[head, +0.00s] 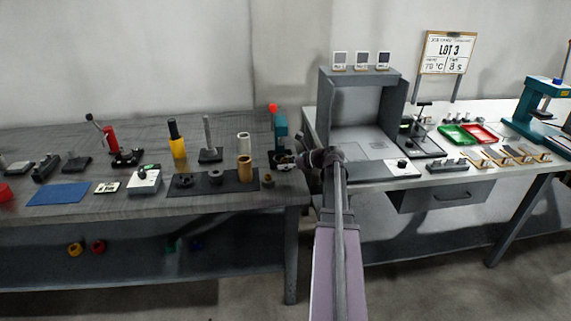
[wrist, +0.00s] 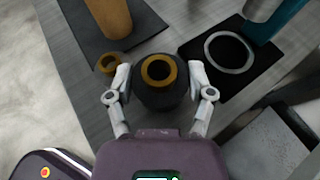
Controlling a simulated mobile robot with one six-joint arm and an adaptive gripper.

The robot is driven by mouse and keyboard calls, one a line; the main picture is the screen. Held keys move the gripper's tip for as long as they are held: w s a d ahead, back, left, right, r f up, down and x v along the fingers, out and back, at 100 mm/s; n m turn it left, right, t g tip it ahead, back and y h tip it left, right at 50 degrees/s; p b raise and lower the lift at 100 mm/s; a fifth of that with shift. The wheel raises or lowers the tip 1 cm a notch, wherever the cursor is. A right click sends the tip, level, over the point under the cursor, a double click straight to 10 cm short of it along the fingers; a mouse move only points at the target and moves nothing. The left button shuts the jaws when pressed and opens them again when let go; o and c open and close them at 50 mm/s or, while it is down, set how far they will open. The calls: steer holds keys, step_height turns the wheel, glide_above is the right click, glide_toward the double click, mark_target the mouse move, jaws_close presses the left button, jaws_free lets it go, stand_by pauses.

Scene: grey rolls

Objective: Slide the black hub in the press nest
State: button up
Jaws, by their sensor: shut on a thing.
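The black hub (wrist: 158,98) is between the two fingers of my gripper (wrist: 159,82) in the wrist view, with a bronze bushing (wrist: 146,76) seated in its top. The fingers are shut on its sides. The press nest (wrist: 212,68) is a black square plate with a pale ring, up and right of the hub and apart from it. The teal press (wrist: 264,20) rises behind the nest. In the head view the press (head: 281,127) stands at the right end of the left bench. My arm hides the hub there.
A tall bronze cylinder (wrist: 110,18) stands on a dark mat (head: 222,188), left of the press. A small bronze ring (wrist: 108,64) lies close to my left finger. A grey booth (head: 392,100) stands on the right bench, beyond my arm.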

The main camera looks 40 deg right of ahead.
mark_target(282, 154)
steer(key=shift+w+d+f+b, duration=0.5)
steer(key=shift+w+d+b, duration=0.05)
steer(key=shift+w, duration=0.25)
steer(key=shift+w+d+f+b, duration=0.5)
steer(key=shift+w, duration=0.3)
steer(key=shift+w+d, duration=0.6)
steer(key=shift+w, duration=0.4)
steer(key=shift+w+d, duration=0.55)
steer(key=shift+w, duration=0.5)
steer(key=shift+w+d, duration=0.6)
steer(key=shift+w, duration=0.4)
steer(key=shift+d+f+b, duration=0.1)
steer(key=shift+f+b, duration=0.5)
steer(key=shift+f, duration=0.05)
steer(key=o, duration=1.3)
steer(key=shift+r, duration=0.25)
